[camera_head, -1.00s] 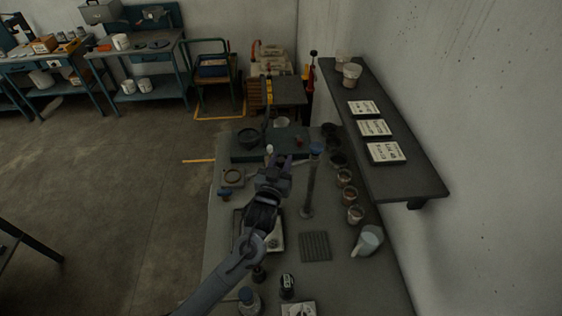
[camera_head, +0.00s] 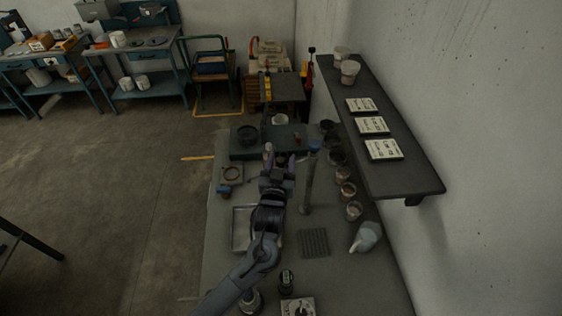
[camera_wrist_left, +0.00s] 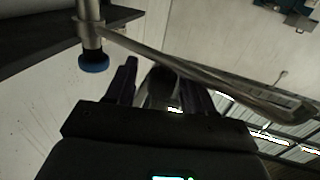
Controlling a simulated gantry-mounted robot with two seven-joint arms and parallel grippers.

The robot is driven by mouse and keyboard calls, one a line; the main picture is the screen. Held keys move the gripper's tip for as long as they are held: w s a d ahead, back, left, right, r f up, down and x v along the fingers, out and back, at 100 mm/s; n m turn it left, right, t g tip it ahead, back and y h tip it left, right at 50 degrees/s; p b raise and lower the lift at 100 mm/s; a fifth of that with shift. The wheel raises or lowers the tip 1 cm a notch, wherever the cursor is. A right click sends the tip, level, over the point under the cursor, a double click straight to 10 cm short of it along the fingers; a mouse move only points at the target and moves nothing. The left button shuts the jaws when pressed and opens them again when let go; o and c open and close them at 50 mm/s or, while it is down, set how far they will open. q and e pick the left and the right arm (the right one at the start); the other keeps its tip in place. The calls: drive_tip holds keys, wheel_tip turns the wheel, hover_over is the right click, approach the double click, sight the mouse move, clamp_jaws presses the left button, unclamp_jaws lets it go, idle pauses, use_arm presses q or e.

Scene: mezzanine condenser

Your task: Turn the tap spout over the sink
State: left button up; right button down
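The tap is an upright grey post with a blue cap (camera_head: 314,146), standing on the bench right of my left gripper. In the left wrist view the blue cap (camera_wrist_left: 93,62) shows at upper left, and the long metal spout (camera_wrist_left: 200,72) runs right from the post, past the fingers. My left gripper (camera_head: 280,155) is open, its fingers spread beside the tap. A grey rounded shape shows between the fingers; I cannot tell what it is or whether they touch the spout. A shallow rectangular basin (camera_head: 237,240), perhaps the sink, lies partly hidden under my left arm. My right gripper is out of view.
Several small pots (camera_head: 347,190) line the bench's right side, with a pale jug (camera_head: 365,237) nearer. A ribbed mat (camera_head: 313,242) lies by the post. A dark shelf (camera_head: 401,175) overhangs at right.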

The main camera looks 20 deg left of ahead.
use_arm(q)
drive_tip(key=shift+s, duration=0.45)
drive_tip(key=b+v, duration=0.1)
drive_tip(key=v, duration=0.9)
drive_tip(key=shift+b, duration=0.3)
drive_tip(key=shift+r, duration=0.1)
